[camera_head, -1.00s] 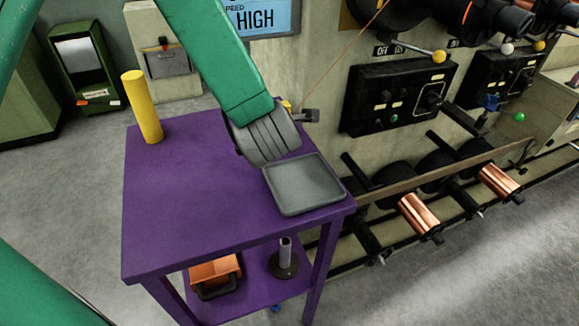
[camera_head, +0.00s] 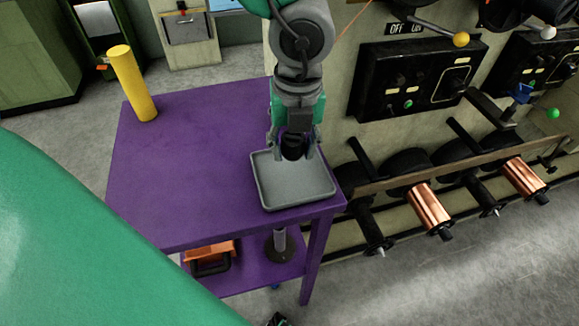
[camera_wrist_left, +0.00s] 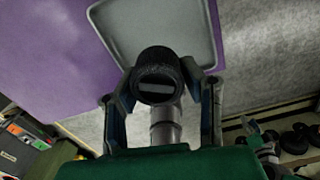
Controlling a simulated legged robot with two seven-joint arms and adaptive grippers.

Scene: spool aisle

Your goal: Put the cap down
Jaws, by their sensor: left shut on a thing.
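A black ribbed round cap (camera_wrist_left: 158,72) is between the two fingers of my left gripper (camera_wrist_left: 162,95) in the left wrist view. In the head view the left gripper (camera_head: 294,150) points down over the grey tray (camera_head: 298,197), with the dark cap (camera_head: 293,146) between its fingers. The tray sits at the near right corner of the purple cart top (camera_head: 180,185). It also shows behind the cap in the wrist view (camera_wrist_left: 185,22). Whether the cap touches the tray floor cannot be told. My right gripper is not in view.
A yellow cylinder (camera_head: 134,85) stands at the cart's far left corner. The cart top between is clear. An orange box (camera_head: 210,254) and a grey post on a dark base (camera_head: 280,243) are on the lower shelf. Copper spools (camera_head: 430,208) and a control panel (camera_head: 415,78) stand at right.

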